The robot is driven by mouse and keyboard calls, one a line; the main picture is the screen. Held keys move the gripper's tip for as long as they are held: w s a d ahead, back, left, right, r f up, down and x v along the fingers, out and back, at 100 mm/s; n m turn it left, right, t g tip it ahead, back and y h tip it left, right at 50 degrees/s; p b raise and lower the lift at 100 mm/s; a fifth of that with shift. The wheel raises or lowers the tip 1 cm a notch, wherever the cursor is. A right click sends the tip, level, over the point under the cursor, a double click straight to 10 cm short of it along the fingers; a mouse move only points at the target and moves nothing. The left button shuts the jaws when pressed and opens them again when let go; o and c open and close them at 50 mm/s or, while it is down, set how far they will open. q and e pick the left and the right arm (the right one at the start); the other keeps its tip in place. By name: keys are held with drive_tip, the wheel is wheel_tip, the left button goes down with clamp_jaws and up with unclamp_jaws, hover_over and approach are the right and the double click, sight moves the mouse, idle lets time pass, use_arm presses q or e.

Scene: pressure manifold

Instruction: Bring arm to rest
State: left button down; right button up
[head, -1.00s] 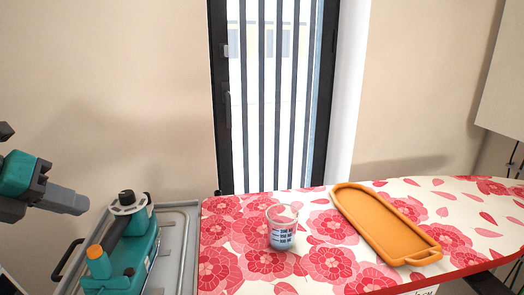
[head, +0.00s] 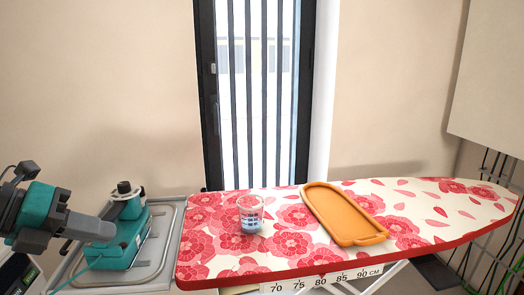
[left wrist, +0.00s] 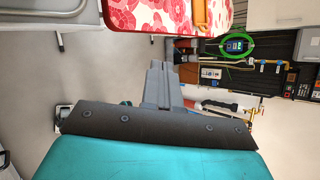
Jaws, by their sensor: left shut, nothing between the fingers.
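My left arm enters the head view from the left, with a teal wrist. Its grey left gripper (head: 100,231) points right and slightly down, in front of the teal device in the picture. In the left wrist view the left gripper's fingers (left wrist: 157,72) are together with nothing between them. Part of the teal device (head: 128,240), with a black knob on top, is hidden behind the gripper. Whether they touch cannot be told. My right gripper is in neither view.
The device stands on a grey tray (head: 170,240). Beside it is a floral ironing board (head: 290,250) bearing a clear measuring beaker (head: 250,213) and an orange tray (head: 342,214). The left wrist view shows a green-ringed gauge (left wrist: 237,45) among pipes.

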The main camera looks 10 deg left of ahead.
use_arm(q)
drive_tip(key=w+d+n+t+h+p, duration=0.2)
drive_tip(key=d+n+t+h+p, duration=0.1)
drive_tip(key=d+n+h, duration=0.25)
wheel_tip(320, 180, down, 9)
drive_tip(key=a+n+t+y+p, duration=0.25)
drive_tip(key=n+t+y, duration=0.5)
drive_tip(key=n, duration=0.75)
drive_tip(key=s+d+f+n+g+y+p, duration=0.1)
drive_tip(key=s+d+f+n+g, duration=0.2)
drive_tip(key=f, duration=0.6)
drive_tip(key=s+d+f+n+g+y+p, duration=0.1)
drive_tip(key=s+d+f+n+g+y, duration=0.1)
drive_tip(key=s+d+f+n+g, duration=0.2)
drive_tip(key=s+d+f+n, duration=0.3)
drive_tip(key=f, duration=0.3)
drive_tip(key=shift+y, duration=0.3)
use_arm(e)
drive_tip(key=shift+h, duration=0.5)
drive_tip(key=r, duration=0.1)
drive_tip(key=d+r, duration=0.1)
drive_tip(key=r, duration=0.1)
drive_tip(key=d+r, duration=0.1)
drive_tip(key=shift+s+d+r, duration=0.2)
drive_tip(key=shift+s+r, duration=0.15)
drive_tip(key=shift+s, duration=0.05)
use_arm(q)
drive_tip(key=shift+w+r, duration=0.1)
drive_tip(key=shift+w, duration=0.05)
